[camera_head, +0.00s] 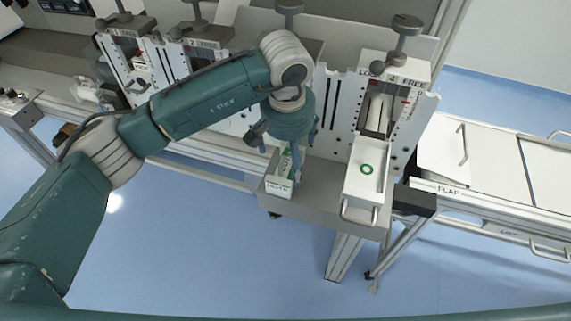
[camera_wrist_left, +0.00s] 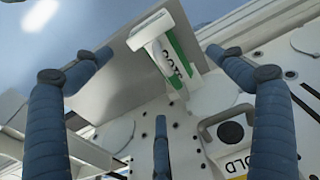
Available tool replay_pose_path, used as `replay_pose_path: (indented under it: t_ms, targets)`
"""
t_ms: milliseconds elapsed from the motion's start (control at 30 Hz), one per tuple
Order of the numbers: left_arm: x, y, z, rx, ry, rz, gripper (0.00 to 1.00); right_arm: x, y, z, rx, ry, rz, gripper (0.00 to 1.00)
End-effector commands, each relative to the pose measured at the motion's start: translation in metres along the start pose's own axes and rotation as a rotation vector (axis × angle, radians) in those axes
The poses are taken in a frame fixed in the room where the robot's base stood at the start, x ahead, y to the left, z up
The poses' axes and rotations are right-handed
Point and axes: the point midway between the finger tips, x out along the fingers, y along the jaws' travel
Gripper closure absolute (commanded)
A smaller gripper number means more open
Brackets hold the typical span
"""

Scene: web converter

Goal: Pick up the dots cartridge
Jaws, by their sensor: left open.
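The dots cartridge (camera_head: 279,187) is a white box with a green stripe, standing on the grey machine shelf (camera_head: 325,195). It also shows in the left wrist view, with its lettering (camera_wrist_left: 167,55), between and beyond the fingers. My left gripper (camera_head: 285,160) is over the cartridge from above, its blue fingers spread. In the left wrist view the fingers of my left gripper (camera_wrist_left: 162,65) are wide apart, and I see no clear contact with the cartridge. The gripper partly hides the cartridge in the head view. My right gripper is not in view.
A white drawer with a handle and a green ring (camera_head: 367,185) stands right of the cartridge. White upright panels with knobs (camera_head: 398,75) rise behind the shelf. A white flap table (camera_head: 485,165) is at the right. The blue floor in front is clear.

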Motion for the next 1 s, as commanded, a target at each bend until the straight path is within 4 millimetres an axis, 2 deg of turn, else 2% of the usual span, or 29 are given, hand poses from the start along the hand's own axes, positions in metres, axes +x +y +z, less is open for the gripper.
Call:
replay_pose_path:
  t_ms: [167, 300, 500, 733, 767, 1000]
  targets:
    - [0.011, 0.001, 0.000, -0.002, -0.004, 0.002, 0.05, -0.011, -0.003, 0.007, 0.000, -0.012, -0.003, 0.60]
    - [0.030, 0.000, -0.002, -0.004, -0.006, 0.002, 0.05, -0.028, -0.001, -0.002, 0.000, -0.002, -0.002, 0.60]
    - [0.054, 0.000, -0.003, -0.001, -0.002, 0.001, 0.05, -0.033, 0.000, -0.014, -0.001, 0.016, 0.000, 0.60]
    - [0.057, 0.000, -0.003, -0.001, 0.000, 0.001, 0.05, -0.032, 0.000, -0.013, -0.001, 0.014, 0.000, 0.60]
    - [0.057, 0.000, -0.003, -0.001, 0.000, 0.001, 0.09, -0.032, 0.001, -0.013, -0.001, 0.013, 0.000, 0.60]
    - [0.057, 0.000, -0.003, -0.001, 0.000, 0.001, 0.57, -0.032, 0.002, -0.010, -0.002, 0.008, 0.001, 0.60]
